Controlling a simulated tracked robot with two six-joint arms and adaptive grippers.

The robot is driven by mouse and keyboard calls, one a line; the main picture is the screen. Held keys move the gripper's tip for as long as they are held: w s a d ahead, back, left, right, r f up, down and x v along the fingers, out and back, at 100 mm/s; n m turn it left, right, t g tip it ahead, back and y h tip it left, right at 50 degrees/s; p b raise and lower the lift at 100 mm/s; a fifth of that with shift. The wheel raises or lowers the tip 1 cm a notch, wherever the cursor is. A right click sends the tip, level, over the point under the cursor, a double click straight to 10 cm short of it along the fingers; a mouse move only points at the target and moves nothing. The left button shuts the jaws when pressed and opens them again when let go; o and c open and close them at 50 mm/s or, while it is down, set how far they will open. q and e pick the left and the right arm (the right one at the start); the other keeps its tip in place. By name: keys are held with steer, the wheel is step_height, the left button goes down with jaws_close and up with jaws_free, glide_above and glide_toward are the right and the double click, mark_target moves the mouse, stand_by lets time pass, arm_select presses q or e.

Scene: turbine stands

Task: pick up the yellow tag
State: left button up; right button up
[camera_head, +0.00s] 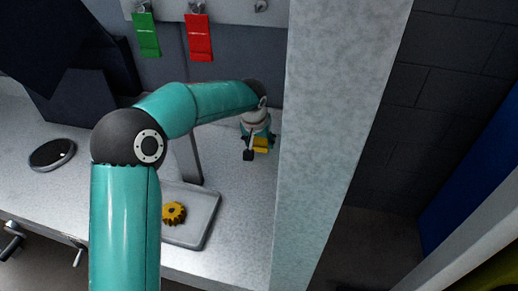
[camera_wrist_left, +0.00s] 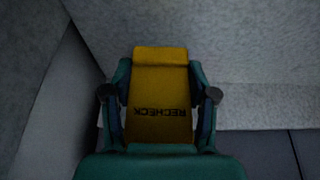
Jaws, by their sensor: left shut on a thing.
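The yellow tag (camera_wrist_left: 160,90) fills the middle of the left wrist view, with the word RECHECK on it upside down. My left gripper (camera_wrist_left: 160,97) is shut on it, one finger at each side. In the head view the tag (camera_head: 261,144) shows as a small yellow patch at my left gripper (camera_head: 256,150), above the grey bench and close beside the pale pillar. Part of the tag is hidden there by the gripper. My right gripper is in neither view.
A green tag (camera_head: 147,36) and a red tag (camera_head: 198,38) hang from hooks at the back. A grey tray (camera_head: 205,222) with a yellow gear (camera_head: 174,213) lies on the bench. A black round disc (camera_head: 52,154) is at left. The tall pillar (camera_head: 335,130) stands right of my left gripper.

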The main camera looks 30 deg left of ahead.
arm_select(q)
step_height(320, 180, up, 16)
steer(key=shift+p, duration=1)
steer(key=o, duration=0.4)
jaws_close()
